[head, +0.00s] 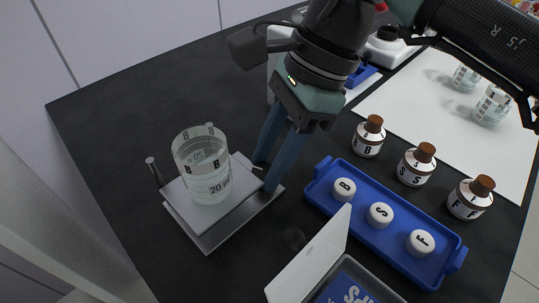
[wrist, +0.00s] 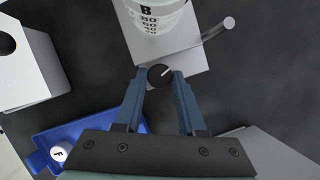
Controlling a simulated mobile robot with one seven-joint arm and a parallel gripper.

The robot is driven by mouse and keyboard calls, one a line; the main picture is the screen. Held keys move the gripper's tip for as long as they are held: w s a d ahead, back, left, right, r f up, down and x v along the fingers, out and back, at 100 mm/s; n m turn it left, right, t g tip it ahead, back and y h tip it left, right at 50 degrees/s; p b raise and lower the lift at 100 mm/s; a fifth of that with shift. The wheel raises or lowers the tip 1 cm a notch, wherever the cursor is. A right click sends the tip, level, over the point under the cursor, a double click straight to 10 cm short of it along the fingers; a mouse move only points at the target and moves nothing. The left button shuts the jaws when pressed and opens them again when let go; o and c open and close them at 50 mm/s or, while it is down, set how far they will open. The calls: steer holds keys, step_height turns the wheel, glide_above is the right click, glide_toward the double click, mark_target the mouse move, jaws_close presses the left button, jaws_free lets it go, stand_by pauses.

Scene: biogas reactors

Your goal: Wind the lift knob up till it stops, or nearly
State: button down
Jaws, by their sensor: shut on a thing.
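The lift knob (wrist: 161,75) is a small dark round knob with a white pointer line, at the edge of the lift in the wrist view. My gripper (wrist: 159,76) has one finger on each side of it and is shut on it; it also shows in the head view (head: 267,175), where its fingers hide the knob. The lift (head: 222,225) has a grey base and a light top plate (wrist: 185,47). A glass beaker marked B (head: 203,165) stands upright on the plate, with clear liquid in it. The gap under the plate looks small.
A blue tray (head: 322,190) with white caps B, S and F lies right of my gripper. Brown-capped bottles (head: 369,137) stand behind it. An open-lidded box (head: 318,258) is at the front. A short post (head: 154,171) rises at the lift's left.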

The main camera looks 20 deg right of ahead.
steer(key=shift+d, duration=0.1)
steer(key=c, duration=0.5)
jaws_free()
steer(key=p+v, duration=0.3)
steer(key=v, duration=1)
steer(key=shift+p, duration=0.35)
